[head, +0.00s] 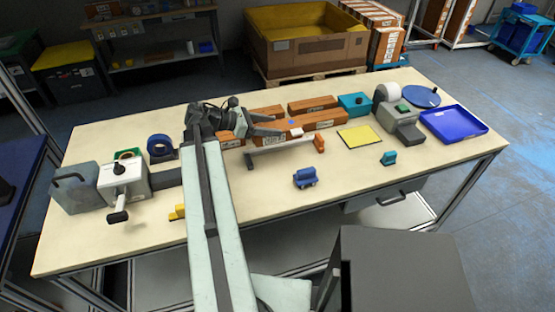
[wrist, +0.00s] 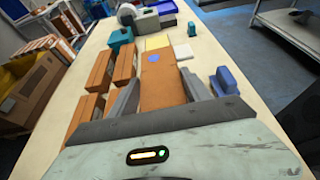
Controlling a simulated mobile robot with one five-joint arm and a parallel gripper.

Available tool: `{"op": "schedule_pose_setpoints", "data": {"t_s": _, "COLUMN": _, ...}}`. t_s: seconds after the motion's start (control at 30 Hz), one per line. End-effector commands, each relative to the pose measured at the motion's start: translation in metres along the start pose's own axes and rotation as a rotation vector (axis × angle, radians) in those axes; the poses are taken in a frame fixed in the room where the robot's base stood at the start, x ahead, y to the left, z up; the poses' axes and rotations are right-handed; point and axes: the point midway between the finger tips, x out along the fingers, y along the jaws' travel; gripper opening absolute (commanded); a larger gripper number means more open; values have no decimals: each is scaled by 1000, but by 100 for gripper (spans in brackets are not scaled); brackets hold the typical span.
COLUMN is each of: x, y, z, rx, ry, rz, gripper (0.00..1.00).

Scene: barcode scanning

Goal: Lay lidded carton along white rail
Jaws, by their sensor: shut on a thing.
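The lidded carton, a long brown box with a blue spot on top, lies in the head view (head: 318,122) and between my fingers in the wrist view (wrist: 163,88). My gripper (wrist: 165,92) is shut on it, one grey finger along each side. In the head view my gripper (head: 268,132) reaches over the box's left end. A pale bar (head: 283,145), which looks like the white rail, runs along the carton's near side with an orange piece at its right end. I cannot tell whether carton and bar touch, or whether the carton is lifted.
Other brown cartons (head: 312,104) stand close behind. A yellow pad (head: 360,137), a grey printer-like device (head: 398,118) and a blue tray (head: 454,124) are to the right. A blue object (head: 305,177) stands in front. The table's front right is mostly clear.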

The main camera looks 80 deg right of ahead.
Motion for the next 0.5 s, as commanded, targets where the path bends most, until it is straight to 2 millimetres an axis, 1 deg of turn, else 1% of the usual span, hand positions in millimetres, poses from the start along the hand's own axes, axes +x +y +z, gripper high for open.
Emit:
{"op": "schedule_pose_setpoints", "data": {"t_s": 0.07, "x": 2, "y": 0, "z": -1, "rx": 0, "ry": -1, "rz": 0, "gripper": 3}}
{"op": "schedule_pose_setpoints", "data": {"t_s": 0.13, "x": 4, "y": 0, "z": -7, "rx": 0, "ry": -1, "rz": 0, "gripper": 3}}
{"op": "schedule_pose_setpoints", "data": {"t_s": 0.17, "x": 6, "y": 0, "z": -11, "rx": 0, "ry": -1, "rz": 0, "gripper": 3}}
{"op": "schedule_pose_setpoints", "data": {"t_s": 0.4, "x": 25, "y": 0, "z": -58, "rx": 0, "ry": -1, "rz": 0, "gripper": 3}}
{"op": "schedule_pose_setpoints", "data": {"t_s": 0.5, "x": 27, "y": 0, "z": -61, "rx": 0, "ry": -1, "rz": 0, "gripper": 3}}
